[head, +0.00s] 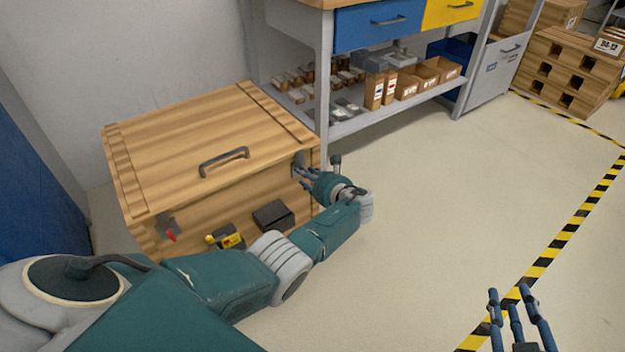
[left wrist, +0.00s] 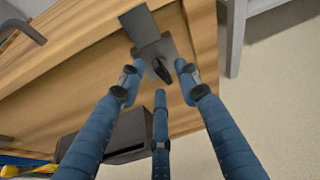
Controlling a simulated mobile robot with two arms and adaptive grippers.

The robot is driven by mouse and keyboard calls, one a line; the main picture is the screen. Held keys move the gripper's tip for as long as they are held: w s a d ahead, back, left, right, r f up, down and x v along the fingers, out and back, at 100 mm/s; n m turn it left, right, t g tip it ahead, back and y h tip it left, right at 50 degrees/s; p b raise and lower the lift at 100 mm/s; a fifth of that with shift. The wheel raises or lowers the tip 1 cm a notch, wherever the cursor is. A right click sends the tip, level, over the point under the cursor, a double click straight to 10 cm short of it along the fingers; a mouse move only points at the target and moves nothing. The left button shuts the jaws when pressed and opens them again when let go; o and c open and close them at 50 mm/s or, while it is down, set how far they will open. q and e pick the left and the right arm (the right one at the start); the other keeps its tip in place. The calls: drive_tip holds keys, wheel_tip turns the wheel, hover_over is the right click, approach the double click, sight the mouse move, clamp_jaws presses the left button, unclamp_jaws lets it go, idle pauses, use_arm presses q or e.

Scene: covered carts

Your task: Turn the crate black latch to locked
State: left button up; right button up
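The wooden crate (head: 175,135) stands by the wall with its lid down. The black latch, a grey plate with a small dark knob (left wrist: 161,70), is on the crate's front near its right end. In the head view its plate (head: 299,160) shows partly behind my fingers. My left gripper (head: 306,177) is at this latch. In the left wrist view its spread fingers (left wrist: 158,84) point at the knob, which lies between their tips; whether they touch it I cannot tell. My right gripper (head: 516,302) is open and empty over the floor, away from the crate.
A second latch with a red knob (head: 171,236) is on the crate's front left. A black box (head: 273,215) and a yellow-and-black item (head: 227,237) are by the crate's front. A workbench shelf (head: 375,118) stands close on the right. The floor (head: 440,200) is clear.

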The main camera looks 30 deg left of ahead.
use_arm(q)
drive_tip(key=v, duration=1.1)
drive_tip(key=shift+s+d+r, duration=0.2)
drive_tip(key=shift+d, duration=0.1)
